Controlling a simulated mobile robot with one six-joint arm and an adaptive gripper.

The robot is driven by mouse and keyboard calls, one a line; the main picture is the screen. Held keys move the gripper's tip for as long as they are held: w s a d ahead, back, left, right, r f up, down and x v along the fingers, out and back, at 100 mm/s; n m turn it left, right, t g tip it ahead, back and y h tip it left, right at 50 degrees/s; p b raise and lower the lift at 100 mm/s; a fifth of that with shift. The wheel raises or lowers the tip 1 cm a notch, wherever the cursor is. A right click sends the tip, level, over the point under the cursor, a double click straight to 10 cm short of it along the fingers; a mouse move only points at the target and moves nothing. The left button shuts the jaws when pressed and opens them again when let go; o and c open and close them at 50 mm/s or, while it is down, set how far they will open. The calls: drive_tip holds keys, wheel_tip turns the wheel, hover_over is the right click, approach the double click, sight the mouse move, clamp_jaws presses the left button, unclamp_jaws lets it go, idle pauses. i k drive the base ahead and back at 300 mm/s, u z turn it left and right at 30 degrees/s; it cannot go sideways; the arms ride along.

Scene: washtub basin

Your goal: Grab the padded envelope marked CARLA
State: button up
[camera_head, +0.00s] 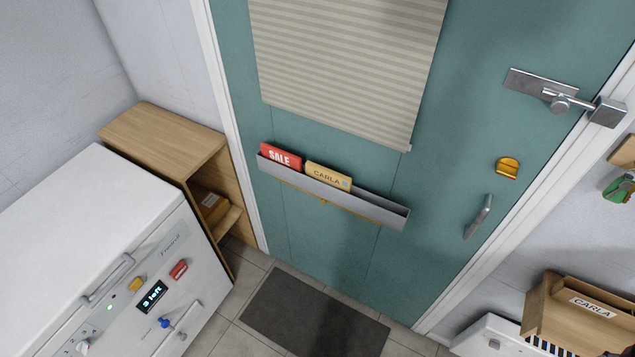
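A tan padded envelope marked CARLA (328,177) stands in a grey letter rack (375,209) on the teal door. Its upper part shows above the rack's front wall, and its lower part is hidden. A red item marked SALE (280,157) stands in the same rack, just left of the envelope. The right part of the rack looks empty. My gripper is not in view.
A white appliance (100,215) and a wooden cabinet (165,140) stand left of the door (440,200). A grey mat (310,318) lies on the floor before it.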

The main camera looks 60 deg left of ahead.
sight(343, 183)
drive_tip(key=z, duration=0.9)
drive_tip(key=k, duration=0.1)
drive_tip(key=u, duration=3.15)
drive_tip(key=i, duration=0.6)
drive_tip(key=u, duration=0.05)
drive_tip(key=k, duration=0.6)
